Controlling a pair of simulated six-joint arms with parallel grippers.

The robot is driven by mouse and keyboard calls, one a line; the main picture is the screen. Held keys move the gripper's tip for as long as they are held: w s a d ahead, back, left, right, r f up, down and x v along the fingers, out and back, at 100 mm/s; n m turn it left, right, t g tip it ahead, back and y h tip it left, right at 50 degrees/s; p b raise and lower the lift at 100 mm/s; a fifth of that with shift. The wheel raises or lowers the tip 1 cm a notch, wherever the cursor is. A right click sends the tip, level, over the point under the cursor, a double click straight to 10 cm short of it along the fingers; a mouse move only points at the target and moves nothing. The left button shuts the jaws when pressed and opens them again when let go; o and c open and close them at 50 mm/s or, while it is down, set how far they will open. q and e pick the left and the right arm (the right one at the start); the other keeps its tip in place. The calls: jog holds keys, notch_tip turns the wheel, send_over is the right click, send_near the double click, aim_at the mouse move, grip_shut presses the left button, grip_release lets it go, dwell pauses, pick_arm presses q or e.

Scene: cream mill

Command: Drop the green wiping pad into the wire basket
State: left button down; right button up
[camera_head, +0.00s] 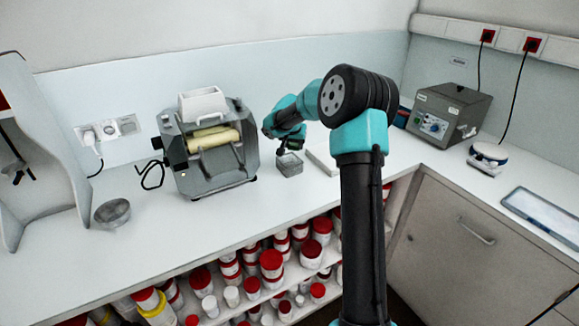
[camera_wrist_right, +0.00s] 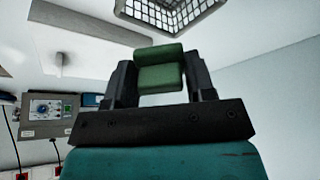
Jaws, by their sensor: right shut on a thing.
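The green wiping pad (camera_wrist_right: 160,76) is between the two fingers of my right gripper (camera_wrist_right: 161,84) in the right wrist view, and the gripper is shut on it. The wire basket (camera_wrist_right: 172,14) shows at the top edge of that view, beyond the pad and apart from it in the picture, partly cut off. In the head view the small grey basket (camera_head: 289,164) stands on the white counter, with my right gripper (camera_head: 290,146) just above it. The pad is too small and dark there to make out clearly. My left gripper is not in view.
The grey mill (camera_head: 215,160) with rollers stands left of the basket. A white slab (camera_head: 322,160) lies right of it. A grey bowl (camera_head: 112,212) sits further left. A control box (camera_head: 447,112) stands at the back right. Shelves below hold several red-lidded jars (camera_head: 271,262).

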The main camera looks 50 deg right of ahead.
jog(key=o, duration=0.9)
jog(key=v, duration=1.7)
jog(key=shift+s+a+r, duration=0.1)
jog(key=shift+r, duration=0.1)
jog(key=shift+f, duration=0.1)
